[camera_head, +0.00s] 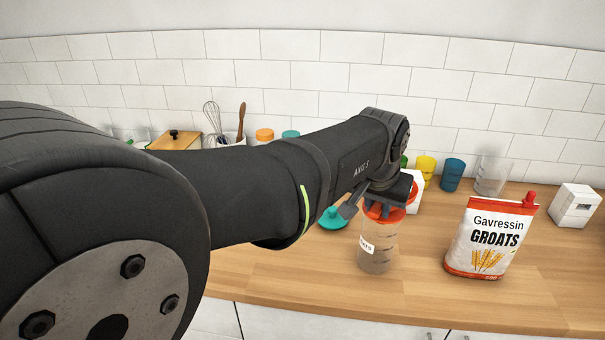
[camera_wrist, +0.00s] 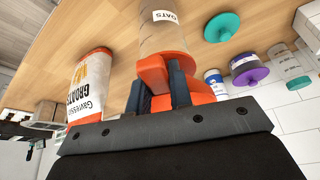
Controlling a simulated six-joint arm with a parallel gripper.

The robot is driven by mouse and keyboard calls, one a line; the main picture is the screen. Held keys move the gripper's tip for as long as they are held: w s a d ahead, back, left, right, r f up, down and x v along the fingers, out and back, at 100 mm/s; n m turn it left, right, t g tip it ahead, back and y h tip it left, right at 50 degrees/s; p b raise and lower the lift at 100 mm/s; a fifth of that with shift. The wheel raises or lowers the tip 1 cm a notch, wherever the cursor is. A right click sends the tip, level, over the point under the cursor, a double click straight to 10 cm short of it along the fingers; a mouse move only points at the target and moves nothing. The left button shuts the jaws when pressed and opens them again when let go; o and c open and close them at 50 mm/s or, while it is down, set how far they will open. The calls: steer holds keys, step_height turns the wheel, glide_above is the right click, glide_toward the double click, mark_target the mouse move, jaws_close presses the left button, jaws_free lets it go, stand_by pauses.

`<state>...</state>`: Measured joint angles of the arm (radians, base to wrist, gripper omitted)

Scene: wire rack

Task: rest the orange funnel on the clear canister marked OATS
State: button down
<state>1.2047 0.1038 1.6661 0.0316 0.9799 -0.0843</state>
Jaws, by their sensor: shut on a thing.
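The clear canister (camera_head: 377,250) stands upright on the counter right of the middle in the head view. Its white label reads OATS in the wrist view, where the canister (camera_wrist: 160,38) is at the top. The orange funnel (camera_head: 383,213) is at the canister's mouth, partly hidden by my gripper (camera_head: 384,204). In the wrist view the funnel (camera_wrist: 172,66) shows its orange rim against the canister's open end. My gripper (camera_wrist: 158,88) is shut on the funnel's orange part between its dark fingers. I cannot tell whether the funnel bears on the rim.
A Gavressin GROATS bag (camera_head: 490,238) stands close to the right of the canister. A teal lid (camera_head: 333,217) lies to its left. Yellow (camera_head: 426,168) and blue (camera_head: 453,175) cups and a clear beaker (camera_head: 492,176) stand behind. A white box (camera_head: 575,205) is far right. Counter in front is clear.

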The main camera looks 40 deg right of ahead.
steer(key=shift+f, duration=0.95)
stand_by(1.6)
steer(key=c, duration=0.9)
jaws_free()
steer(key=shift+v, duration=3.5)
steer(key=v, duration=1.7)
steer(key=shift+a+r, duration=0.15)
steer(key=shift+a, duration=0.05)
steer(key=shift+s, duration=0.1)
